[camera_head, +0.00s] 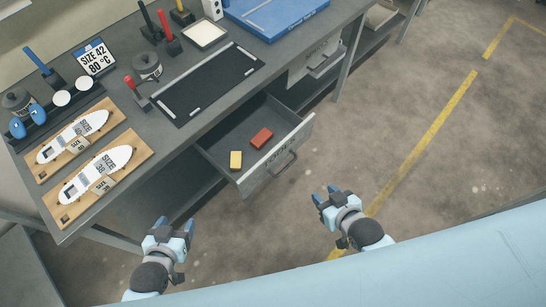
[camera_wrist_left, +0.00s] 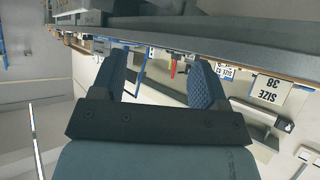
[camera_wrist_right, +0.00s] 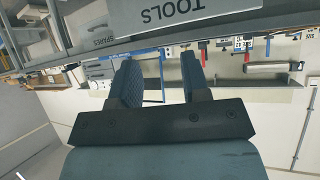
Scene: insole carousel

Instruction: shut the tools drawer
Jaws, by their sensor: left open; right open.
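The tools drawer (camera_head: 219,152) is pulled out from under the workbench. Its front panel, with a TOOLS label and a bar handle (camera_head: 283,163), faces the lower right. The TOOLS label (camera_wrist_right: 168,13) also shows upside down at the top of the right wrist view. My right gripper (camera_head: 326,195) is open and empty, below and right of the drawer front, apart from it. My left gripper (camera_head: 174,227) is open and empty, below and left of the drawer, near the bench's front edge.
The workbench (camera_head: 205,107) holds a black mat, two white insole forms on wooden boards, a SIZE 42 80 °C sign (camera_head: 94,58) and several tools. Another drawer (camera_head: 316,60) sits further right under the bench. Bare floor (camera_head: 400,130) with yellow lines lies to the right.

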